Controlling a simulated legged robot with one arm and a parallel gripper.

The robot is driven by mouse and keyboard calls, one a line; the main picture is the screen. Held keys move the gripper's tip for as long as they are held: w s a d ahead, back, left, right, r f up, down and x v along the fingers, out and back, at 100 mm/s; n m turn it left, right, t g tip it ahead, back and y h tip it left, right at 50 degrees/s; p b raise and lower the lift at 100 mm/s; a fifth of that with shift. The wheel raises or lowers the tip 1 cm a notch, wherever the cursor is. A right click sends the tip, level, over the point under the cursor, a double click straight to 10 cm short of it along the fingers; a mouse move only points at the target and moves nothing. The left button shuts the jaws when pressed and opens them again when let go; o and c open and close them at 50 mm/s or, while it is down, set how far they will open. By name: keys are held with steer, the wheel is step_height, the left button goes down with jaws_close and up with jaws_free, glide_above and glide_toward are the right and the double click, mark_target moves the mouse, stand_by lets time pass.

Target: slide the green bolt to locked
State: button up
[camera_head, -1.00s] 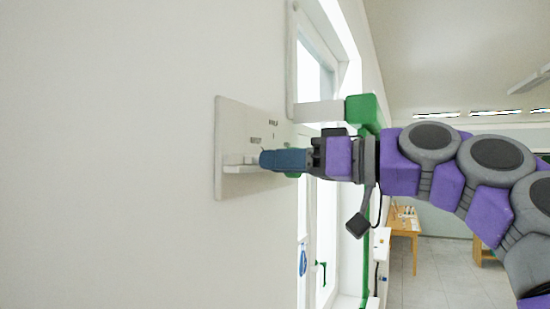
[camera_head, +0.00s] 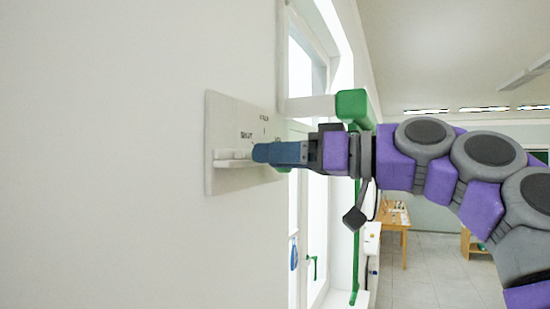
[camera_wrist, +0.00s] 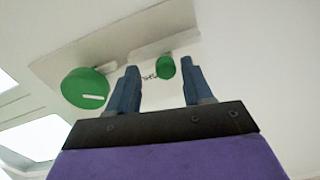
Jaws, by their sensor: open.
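A white panel (camera_head: 222,122) is fixed to the wall, with small dark labels too small to read and a white rail (camera_head: 232,162) jutting out. My gripper (camera_head: 262,153) points at the rail from the right and covers part of it. In the wrist view the panel (camera_wrist: 75,58) carries a small green knob (camera_wrist: 165,67), seemingly the bolt's handle, by the white rail (camera_wrist: 150,50). The open blue fingers (camera_wrist: 158,85) stand either side of this knob, apart from it in the picture. Their depth relative to it is unclear. A larger green disc (camera_wrist: 85,88) with a white mark lies left of the fingers.
Right of the panel is a white-framed door or window (camera_head: 300,70). A white bar with a green end block (camera_head: 355,106) juts out just above my wrist. A wooden table (camera_head: 395,222) stands far back on open tiled floor (camera_head: 425,285).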

steer(key=v, duration=1.7)
steer(key=shift+p, duration=0.45)
steer(key=shift+a+f, duration=0.1)
steer(key=s+a+f+m+g+h+b, duration=0.1)
steer(key=a+f+h+b, duration=0.15)
steer(key=a+f, duration=0.4)
steer(key=s+a+f+m+g+h+b, duration=0.15)
steer(key=a+f+b, duration=0.25)
steer(key=f, duration=0.5)
steer(key=s+a+f+m+h+b, duration=0.2)
steer(key=f+b, duration=0.1)
steer(key=f, duration=0.8)
steer(key=s+a+f+m+h+b, duration=0.2)
steer(key=f+h+b, duration=0.1)
steer(key=f, duration=0.8)
steer(key=s+d+f+m+g+h+b, duration=0.1)
steer(key=s+d+f, duration=0.4)
steer(key=f, duration=0.8)
steer(key=s+d+f+m+g+h+b, duration=0.2)
steer(key=s+d+f+m+h+b, duration=0.1)
steer(key=f, duration=1)
steer(key=s+d+f+m+g+h+b, duration=0.1)
steer(key=s+d+f+h+b, duration=0.3)
steer(key=f, duration=0.9)
steer(key=s+d+m+b, duration=0.1)
steer(key=s+d, duration=0.2)
steer(key=s, duration=0.2)
steer(key=shift+s+d, duration=0.2)
steer(key=shift+s, duration=0.05)
steer(key=shift+g, duration=0.25)
